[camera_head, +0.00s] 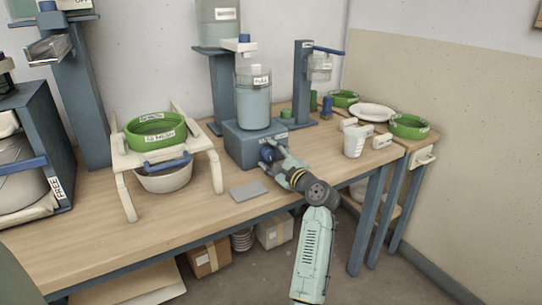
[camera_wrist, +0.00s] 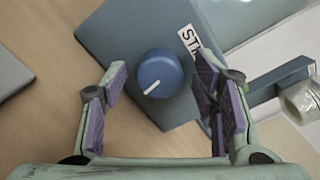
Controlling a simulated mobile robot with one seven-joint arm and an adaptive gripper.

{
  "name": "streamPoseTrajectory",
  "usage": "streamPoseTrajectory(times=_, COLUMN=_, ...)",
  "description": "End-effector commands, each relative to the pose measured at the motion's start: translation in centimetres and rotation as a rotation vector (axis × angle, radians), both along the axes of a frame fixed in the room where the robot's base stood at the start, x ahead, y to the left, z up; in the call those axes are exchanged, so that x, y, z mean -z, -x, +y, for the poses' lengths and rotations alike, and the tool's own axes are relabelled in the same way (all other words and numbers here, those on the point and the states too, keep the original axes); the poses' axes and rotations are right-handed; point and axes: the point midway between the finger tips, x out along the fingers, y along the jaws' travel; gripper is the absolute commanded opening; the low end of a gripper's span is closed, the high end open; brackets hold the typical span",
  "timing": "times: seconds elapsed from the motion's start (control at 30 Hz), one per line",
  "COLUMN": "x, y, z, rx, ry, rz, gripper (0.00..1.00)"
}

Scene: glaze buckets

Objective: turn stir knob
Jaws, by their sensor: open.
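The stir knob (camera_wrist: 160,73) is a round blue knob with a white pointer line, on the face of a blue-grey stirrer box (camera_head: 243,147). In the wrist view the pointer aims to the lower left, and part of a label (camera_wrist: 189,41) beginning "ST" shows beside the knob. My gripper (camera_wrist: 160,92) is open, with its purple-padded fingers on either side of the knob and apart from it. In the head view my gripper (camera_head: 272,156) is in front of the box and partly hides the knob. A clear container (camera_head: 254,103) of grey-blue liquid stands on the box.
A grey plate (camera_head: 249,191) lies flat on the wooden table (camera_head: 92,226) left of my gripper. A white stand (camera_head: 127,162) holds a green-rimmed sieve (camera_head: 156,131) over a bowl (camera_head: 165,181). A white cup (camera_head: 354,143) stands to the right. Blue posts with containers rise behind the box.

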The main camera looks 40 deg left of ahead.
Motion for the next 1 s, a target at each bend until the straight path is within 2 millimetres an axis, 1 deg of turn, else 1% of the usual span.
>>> streamPoseTrajectory(times=0.23, x=0.0, y=-0.02, z=0.06, rx=0.0, ry=0.0, rz=-0.001, gripper=0.54)
streamPoseTrajectory(times=0.9, x=0.01, y=-0.02, z=0.01, rx=0.0, ry=0.0, rz=0.0, gripper=0.1)
streamPoseTrajectory(times=0.97, x=0.01, y=-0.02, z=0.01, rx=0.0, ry=0.0, rz=0.0, gripper=0.06)
streamPoseTrajectory(times=1.0, x=0.01, y=-0.02, z=0.01, rx=0.0, ry=0.0, rz=-0.001, gripper=0.06)
